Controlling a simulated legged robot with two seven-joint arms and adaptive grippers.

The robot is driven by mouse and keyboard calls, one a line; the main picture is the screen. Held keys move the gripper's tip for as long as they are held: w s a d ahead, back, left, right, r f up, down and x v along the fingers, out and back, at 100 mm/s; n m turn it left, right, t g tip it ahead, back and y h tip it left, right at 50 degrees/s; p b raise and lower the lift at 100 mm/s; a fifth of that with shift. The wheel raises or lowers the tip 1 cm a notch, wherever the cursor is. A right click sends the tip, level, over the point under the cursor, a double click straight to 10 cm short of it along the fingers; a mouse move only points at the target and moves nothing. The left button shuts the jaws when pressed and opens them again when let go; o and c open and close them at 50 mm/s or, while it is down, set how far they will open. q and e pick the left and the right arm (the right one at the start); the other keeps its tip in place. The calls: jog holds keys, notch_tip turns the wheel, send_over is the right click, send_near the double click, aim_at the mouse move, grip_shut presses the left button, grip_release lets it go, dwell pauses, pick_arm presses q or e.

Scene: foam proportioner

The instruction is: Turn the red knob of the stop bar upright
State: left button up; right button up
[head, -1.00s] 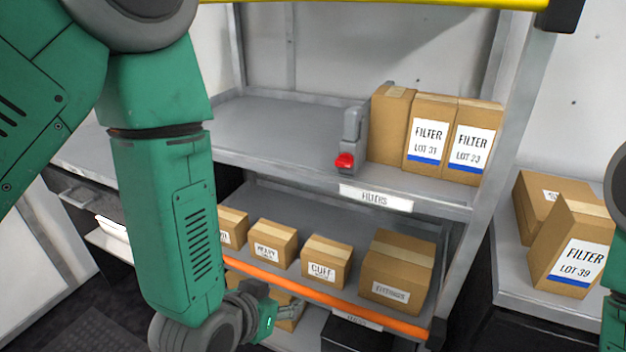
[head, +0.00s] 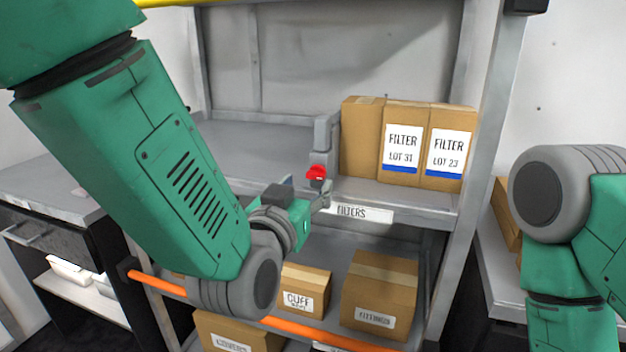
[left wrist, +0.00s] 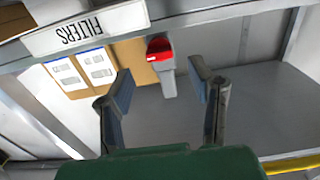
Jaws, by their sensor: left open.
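The stop bar (head: 325,138) is a grey upright piece on the top shelf, against the left side of the filter boxes. Its red knob (head: 316,172) sits low on its front, near the shelf's front edge. The red knob also shows in the left wrist view (left wrist: 159,46), between the fingers and beyond their tips. My left gripper (head: 322,197) is just below and in front of the knob in the head view. In the left wrist view its fingers (left wrist: 161,80) are spread and empty. Only my right arm shows at the right edge; its gripper is out of view.
Filter boxes (head: 405,145) stand right of the stop bar. The FILTERS label (head: 364,214) is on the shelf's front edge. Lower shelf holds more boxes (head: 380,290) behind an orange bar (head: 290,330). The top shelf (head: 250,150) left of the stop bar is clear.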

aim_at(313, 177)
pick_arm(q)
jog(key=shift+x, duration=2.1)
grip_shut()
jog(key=shift+n, duration=0.3)
jog(key=shift+a+n, duration=0.1)
jog(key=shift+n, duration=1.1)
jog(key=shift+f+n, duration=0.1)
jog(key=shift+n, duration=1.8)
